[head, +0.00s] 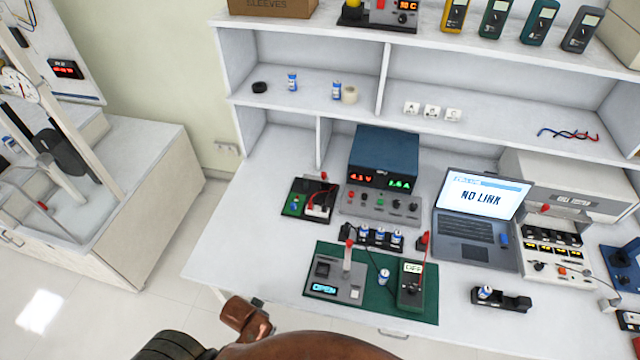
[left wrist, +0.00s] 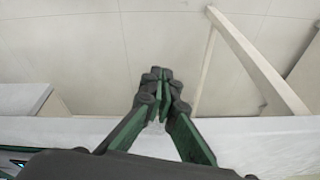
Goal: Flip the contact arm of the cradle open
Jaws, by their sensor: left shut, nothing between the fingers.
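The cradle (head: 325,285) is a grey unit on the green mat in the head view. Its lit display reads OPEN. A pale contact arm (head: 347,259) with a red tip stands roughly upright on it. My left gripper (left wrist: 162,80) is shut and empty in the left wrist view, with its green fingers together near the table's edge. My right gripper is not in view.
On the green mat (head: 330,250) are a loose blue-and-white cell (head: 384,276) and a meter (head: 411,285). A cell rack (head: 375,238) stands behind, a power supply (head: 384,157) and laptop (head: 470,225) further back. The table left of the mat is clear.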

